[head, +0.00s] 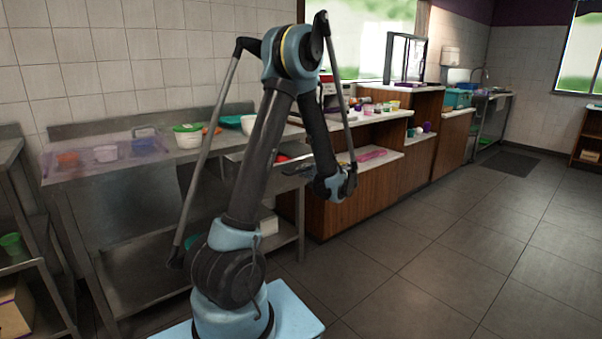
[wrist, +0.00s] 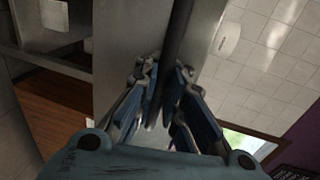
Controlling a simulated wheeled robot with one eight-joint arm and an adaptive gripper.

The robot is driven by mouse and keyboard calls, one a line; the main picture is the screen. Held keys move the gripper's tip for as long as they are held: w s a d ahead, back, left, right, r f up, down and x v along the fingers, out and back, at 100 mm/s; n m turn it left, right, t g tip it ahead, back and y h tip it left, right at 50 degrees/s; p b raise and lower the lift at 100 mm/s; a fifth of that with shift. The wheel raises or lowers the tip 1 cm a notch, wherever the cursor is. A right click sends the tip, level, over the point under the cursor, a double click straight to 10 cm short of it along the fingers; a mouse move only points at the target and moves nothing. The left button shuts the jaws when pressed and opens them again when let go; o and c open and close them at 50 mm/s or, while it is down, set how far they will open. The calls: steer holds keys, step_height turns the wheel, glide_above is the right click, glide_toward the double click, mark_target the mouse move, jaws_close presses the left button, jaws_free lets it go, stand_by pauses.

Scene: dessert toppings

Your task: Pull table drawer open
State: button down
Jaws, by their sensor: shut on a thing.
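The metal table (head: 97,172) stands along the tiled wall at the left in the head view. Its drawer (head: 236,158) is at the right end under the top, partly behind my arm. It appears to stand out from the table, with something red (head: 282,157) showing at its opening. The fingertips hide part of the bar.
Bowls and tubs, including a white one with a green rim (head: 188,137), stand on the table top. A wooden counter (head: 335,208) adjoins on the right. A metal shelf unit (head: 22,265) stands at the far left. The tiled floor (head: 440,270) at the right is clear.

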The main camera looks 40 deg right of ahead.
steer(key=c, duration=1.9)
jaws_free()
steer(key=shift+c, duration=0.2)
steer(key=v, duration=1.1)
steer(key=shift+s, duration=0.45)
steer(key=shift+s, duration=0.1)
